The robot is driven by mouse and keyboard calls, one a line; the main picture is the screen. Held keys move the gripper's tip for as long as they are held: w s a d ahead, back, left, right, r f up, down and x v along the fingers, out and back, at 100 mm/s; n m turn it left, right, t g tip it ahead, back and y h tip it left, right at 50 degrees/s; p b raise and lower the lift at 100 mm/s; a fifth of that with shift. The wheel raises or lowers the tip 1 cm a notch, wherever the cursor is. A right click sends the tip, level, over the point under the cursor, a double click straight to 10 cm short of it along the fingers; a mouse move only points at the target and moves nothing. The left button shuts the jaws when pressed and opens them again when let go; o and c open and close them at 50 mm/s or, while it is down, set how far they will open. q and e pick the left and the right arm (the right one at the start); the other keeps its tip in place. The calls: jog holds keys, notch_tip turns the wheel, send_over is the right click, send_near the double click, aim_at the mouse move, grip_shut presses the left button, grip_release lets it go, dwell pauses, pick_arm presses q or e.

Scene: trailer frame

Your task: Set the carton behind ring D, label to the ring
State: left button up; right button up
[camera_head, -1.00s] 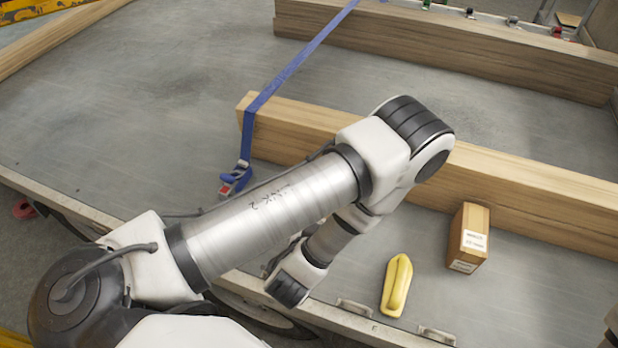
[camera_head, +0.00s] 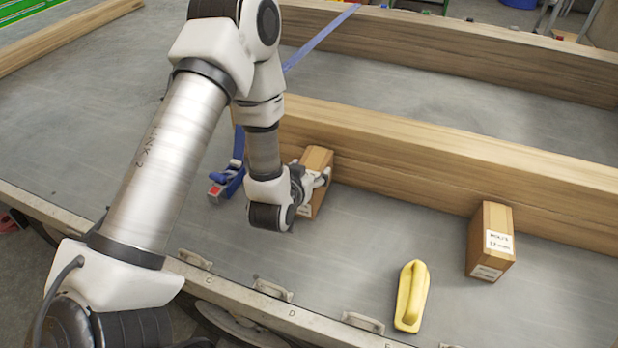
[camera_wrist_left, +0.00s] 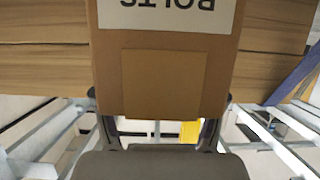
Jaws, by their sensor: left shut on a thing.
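My left gripper (camera_head: 316,180) is shut on a brown carton (camera_head: 318,160), which is upright near the long wooden beam. Whether its base touches the deck is hidden. In the left wrist view the carton (camera_wrist_left: 165,75) fills the middle, and its white label reading BOLTS (camera_wrist_left: 165,14) appears upside down at the top. Ring D (camera_head: 272,287) is a low metal loop on the near deck edge, by the letter D, in front of the carton and slightly left.
A second labelled carton (camera_head: 478,240) stands by the wooden beam (camera_head: 430,150) at right. A yellow handled object (camera_head: 412,295) lies on the deck before it. A blue strap with a buckle (camera_head: 228,180) lies left of my gripper. Deck between is clear.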

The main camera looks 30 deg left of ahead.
pick_arm(q)
jog(key=shift+d+f, duration=0.1)
jog(key=shift+f, duration=0.75)
jog(key=shift+w+f, duration=0.15)
jog(key=shift+f, duration=0.15)
jog(key=o, duration=1.8)
jog(key=shift+f, duration=0.15)
